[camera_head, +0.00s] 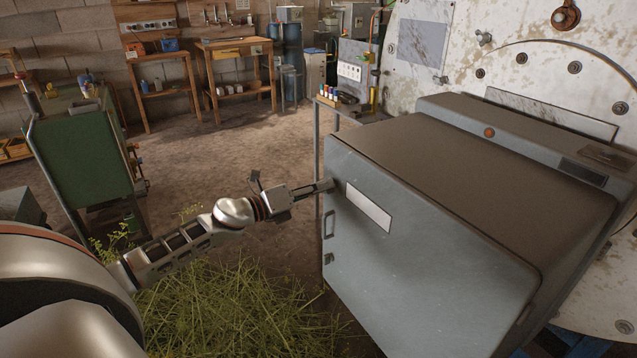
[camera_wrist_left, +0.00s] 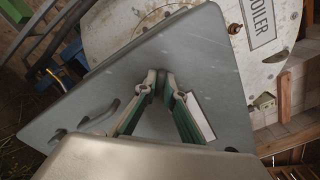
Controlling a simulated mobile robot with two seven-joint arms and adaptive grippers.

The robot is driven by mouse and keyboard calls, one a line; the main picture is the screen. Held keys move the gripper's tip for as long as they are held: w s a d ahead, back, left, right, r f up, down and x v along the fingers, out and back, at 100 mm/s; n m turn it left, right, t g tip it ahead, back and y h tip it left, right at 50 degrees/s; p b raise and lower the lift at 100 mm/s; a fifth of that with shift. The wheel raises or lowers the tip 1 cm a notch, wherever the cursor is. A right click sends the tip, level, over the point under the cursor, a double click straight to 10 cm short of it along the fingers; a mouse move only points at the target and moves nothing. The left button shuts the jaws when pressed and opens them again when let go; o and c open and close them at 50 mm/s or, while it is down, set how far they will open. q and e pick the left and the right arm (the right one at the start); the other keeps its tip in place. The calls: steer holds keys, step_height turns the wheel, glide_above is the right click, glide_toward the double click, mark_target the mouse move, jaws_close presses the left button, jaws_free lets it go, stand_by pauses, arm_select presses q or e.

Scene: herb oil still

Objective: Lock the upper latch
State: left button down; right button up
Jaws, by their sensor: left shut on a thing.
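The grey cabinet door (camera_head: 400,262) is closed in the head view, with a pale label plate (camera_head: 369,207), a handle (camera_head: 328,224) and a small lower latch (camera_head: 329,258) along its left edge. My left gripper (camera_head: 326,186) reaches the upper left of the door, above the handle. It is shut on the upper latch, which its fingers mostly hide. In the left wrist view the two green-sided fingers (camera_wrist_left: 160,84) converge at the door face (camera_wrist_left: 100,85), beside the label plate (camera_wrist_left: 199,116). The handle (camera_wrist_left: 101,113) lies to their left. My right gripper is not in view.
The big worn white boiler (camera_head: 520,45) stands behind the cabinet. Cut green herbs (camera_head: 230,305) lie on the floor below my left arm. A green machine (camera_head: 85,150) stands at the left, with wooden benches (camera_head: 237,55) at the back. The floor between is mostly clear.

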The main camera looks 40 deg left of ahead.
arm_select(q)
steer(key=n, duration=0.1)
steer(key=n+p, duration=0.2)
steer(key=shift+r+n, duration=0.25)
steer(key=shift+n, duration=0.15)
steer(key=shift+n+p, duration=0.8)
steer(key=shift+n, duration=0.1)
steer(key=n+p, duration=0.2)
steer(key=n, duration=0.1)
steer(key=shift+f, duration=0.35)
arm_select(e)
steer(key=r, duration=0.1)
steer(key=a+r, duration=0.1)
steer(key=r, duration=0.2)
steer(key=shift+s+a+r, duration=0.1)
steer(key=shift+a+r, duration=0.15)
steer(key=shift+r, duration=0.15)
arm_select(q)
steer(key=shift+n, duration=0.4)
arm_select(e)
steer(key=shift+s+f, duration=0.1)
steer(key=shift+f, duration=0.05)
arm_select(q)
steer(key=c, duration=2.3)
jaws_free()
steer(key=shift+o, duration=0.8)
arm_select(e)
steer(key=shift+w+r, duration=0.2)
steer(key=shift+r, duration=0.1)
